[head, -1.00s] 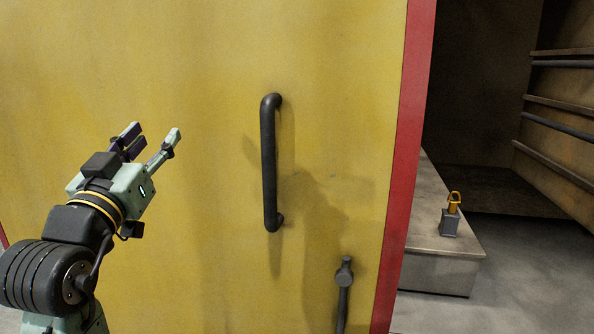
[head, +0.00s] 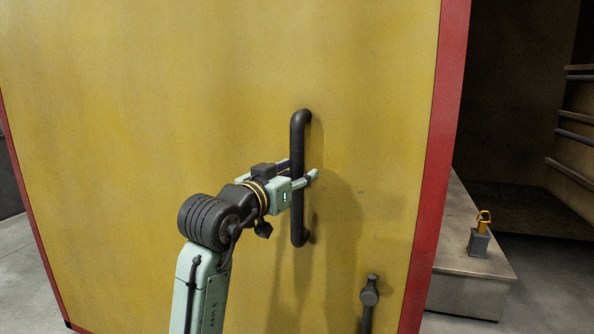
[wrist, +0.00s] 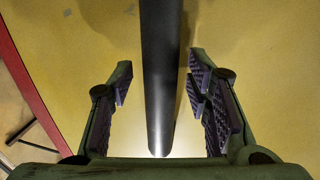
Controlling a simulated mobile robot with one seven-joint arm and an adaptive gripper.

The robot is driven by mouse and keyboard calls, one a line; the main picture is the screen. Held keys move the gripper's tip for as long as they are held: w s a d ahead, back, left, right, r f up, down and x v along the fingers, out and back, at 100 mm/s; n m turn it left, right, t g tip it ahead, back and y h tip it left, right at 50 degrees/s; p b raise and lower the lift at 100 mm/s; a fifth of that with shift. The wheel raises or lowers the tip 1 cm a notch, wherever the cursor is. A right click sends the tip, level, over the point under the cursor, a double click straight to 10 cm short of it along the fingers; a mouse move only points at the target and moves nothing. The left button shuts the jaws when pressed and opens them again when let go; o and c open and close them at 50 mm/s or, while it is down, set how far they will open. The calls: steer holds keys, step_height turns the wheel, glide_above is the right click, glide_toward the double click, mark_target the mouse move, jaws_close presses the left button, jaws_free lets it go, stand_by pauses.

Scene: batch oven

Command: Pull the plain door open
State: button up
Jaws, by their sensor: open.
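The plain door is a large yellow panel (head: 200,90) with red edging, and it fills most of the head view. A dark vertical bar handle (head: 298,140) is fixed on its right half. My gripper (head: 300,180) is at the handle's mid-height with its fingers on both sides of the bar. In the wrist view the handle (wrist: 161,70) runs between the open fingers (wrist: 160,100). Gaps show on both sides of the bar there, so the fingers are around it and not pressed on it.
A dark lever (head: 369,295) sits low on the door, below and right of the handle. To the right, a grey ledge (head: 470,295) carries a grey block with a yellow shackle (head: 480,238). Racks (head: 575,135) line a dark recess beyond. Floor shows at lower left.

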steer(key=shift+w+d, duration=0.15)
steer(key=shift+w, duration=0.2)
steer(key=shift+c, duration=0.3)
jaws_close()
stand_by(0.5)
